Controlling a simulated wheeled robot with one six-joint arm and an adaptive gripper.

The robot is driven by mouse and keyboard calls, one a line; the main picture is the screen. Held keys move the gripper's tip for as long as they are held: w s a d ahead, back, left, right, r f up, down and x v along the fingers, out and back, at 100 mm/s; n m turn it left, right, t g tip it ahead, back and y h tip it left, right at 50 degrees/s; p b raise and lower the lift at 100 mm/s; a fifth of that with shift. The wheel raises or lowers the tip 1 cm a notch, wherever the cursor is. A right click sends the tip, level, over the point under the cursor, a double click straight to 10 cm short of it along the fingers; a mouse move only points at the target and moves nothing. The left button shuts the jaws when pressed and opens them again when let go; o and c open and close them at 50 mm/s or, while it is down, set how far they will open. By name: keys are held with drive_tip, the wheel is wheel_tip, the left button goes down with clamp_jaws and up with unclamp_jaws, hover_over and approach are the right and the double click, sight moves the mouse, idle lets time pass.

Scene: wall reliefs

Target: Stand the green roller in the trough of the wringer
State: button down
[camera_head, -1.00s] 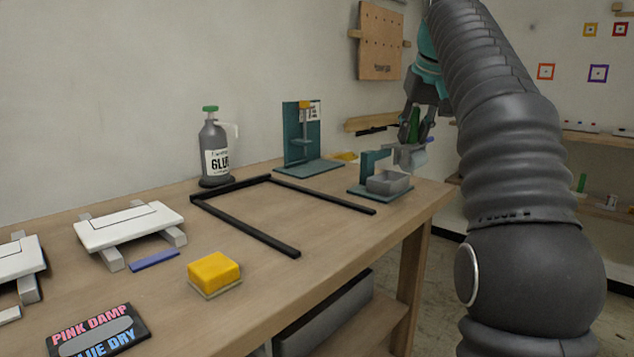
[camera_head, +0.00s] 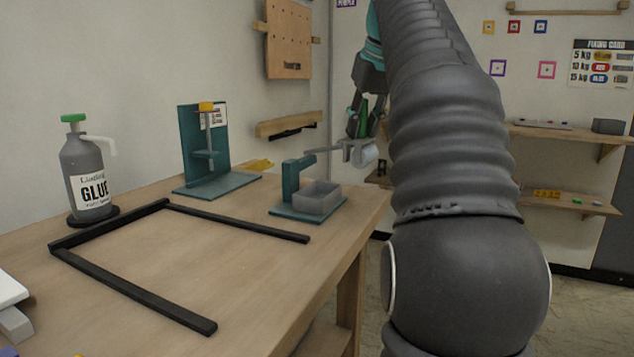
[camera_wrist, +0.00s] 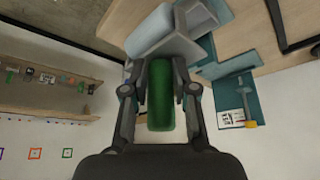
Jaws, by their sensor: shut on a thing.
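My gripper (camera_head: 363,108) is shut on the green roller (camera_wrist: 161,98), which also shows as a small green strip in the head view (camera_head: 364,114). The roller sits between the two fingers in the wrist view. The wringer is the teal-based device (camera_head: 283,211) at the table's far right corner, with a post and a grey open box (camera_head: 318,198) on its base. Its arm reaches right to a grey bracket with a pale roller (camera_head: 365,155), just below my gripper. I cannot tell the exact gap between the green roller and the bracket.
A teal stand (camera_head: 190,150) and a glue bottle (camera_head: 90,175) stand at the back of the table. A black frame (camera_head: 130,290) lies flat on it. A pegboard (camera_head: 290,40) and a wooden rail (camera_head: 289,123) are on the wall behind. Shelves (camera_head: 570,135) hang at right.

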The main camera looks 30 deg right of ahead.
drive_tip(key=shift+w+a+f+b, duration=0.55)
drive_tip(key=shift+w+a+f, duration=0.15)
drive_tip(key=shift+w+f, duration=0.85)
drive_tip(key=shift+w+a+f+b, duration=0.5)
drive_tip(key=shift+w+a+f, duration=0.25)
drive_tip(key=shift+w+f, duration=0.75)
drive_tip(key=shift+w+a+f+b, duration=0.65)
drive_tip(key=shift+w+f, duration=0.6)
drive_tip(key=shift+f, duration=0.55)
drive_tip(key=shift+f, duration=0.25)
drive_tip(key=shift+f+b, duration=0.3)
drive_tip(key=shift+f, duration=0.25)
drive_tip(key=c, duration=0.9)
unclamp_jaws()
drive_tip(key=shift+f, duration=0.15)
drive_tip(key=shift+r, duration=0.4)
drive_tip(key=shift+w+p+v, duration=0.15)
drive_tip(key=shift+p+v, duration=1.1)
drive_tip(key=shift+v, duration=2)
drive_tip(key=shift+w+p+v, duration=0.1)
drive_tip(key=shift+p+v, duration=1.15)
drive_tip(key=shift+v, duration=2.05)
